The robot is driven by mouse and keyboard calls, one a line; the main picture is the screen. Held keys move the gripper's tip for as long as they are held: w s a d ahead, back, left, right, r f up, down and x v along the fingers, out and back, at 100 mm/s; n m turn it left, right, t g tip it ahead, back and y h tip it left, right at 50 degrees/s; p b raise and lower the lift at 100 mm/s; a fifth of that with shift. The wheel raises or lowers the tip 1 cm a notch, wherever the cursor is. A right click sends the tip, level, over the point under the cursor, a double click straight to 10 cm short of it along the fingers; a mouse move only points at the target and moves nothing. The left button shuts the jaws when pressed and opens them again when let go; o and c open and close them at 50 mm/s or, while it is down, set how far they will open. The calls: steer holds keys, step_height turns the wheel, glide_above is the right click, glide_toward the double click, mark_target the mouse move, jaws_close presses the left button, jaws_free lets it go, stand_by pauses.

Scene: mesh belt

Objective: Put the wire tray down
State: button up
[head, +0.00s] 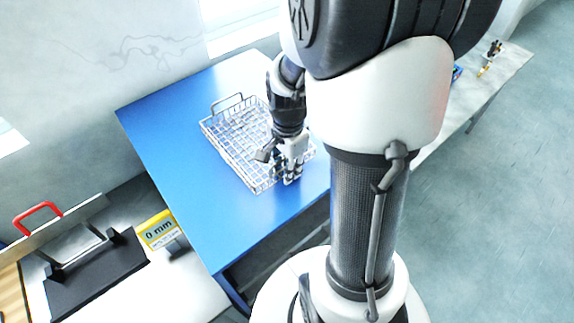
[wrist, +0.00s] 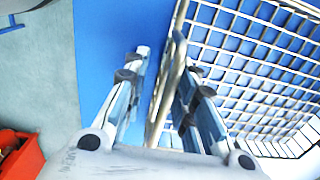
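The wire tray (head: 226,157) is a silvery mesh basket with a loop handle at each end. It appears to rest flat on the blue table (head: 180,130). My gripper (head: 291,176) is at the tray's near right end. In the wrist view, the tray's mesh (wrist: 250,50) fills the right side. The fingers of my gripper (wrist: 164,66) stand apart on either side of the near handle (wrist: 165,95). Blue table shows between the left finger and the handle; the handle is close to the right finger. My arm hides part of the tray in the head view.
A yellow "0 mm" sign (head: 158,231) and a black plate with a handle (head: 95,272) are at lower left. A red container (wrist: 20,157) shows in the wrist view's corner. The blue table is clear left of the tray. A wall borders the table's back.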

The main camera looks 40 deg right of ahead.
step_height(320, 180, up, 12)
steer(key=shift+s+r+p, duration=0.15)
steer(key=shift+p, duration=0.45)
steer(key=s+a+r+n+t, duration=0.2)
steer(key=s+a+r+n, duration=0.1)
steer(key=s+a+n, duration=0.2)
steer(key=s+a+r+n+t, duration=0.2)
steer(key=s+a+n, duration=0.3)
steer(key=a+n, duration=0.4)
steer(key=r+n, duration=0.1)
steer(key=n, duration=0.2)
steer(key=shift+s+r+n, duration=0.3)
steer(key=shift+s+r, duration=0.05)
steer(key=shift+s, duration=0.05)
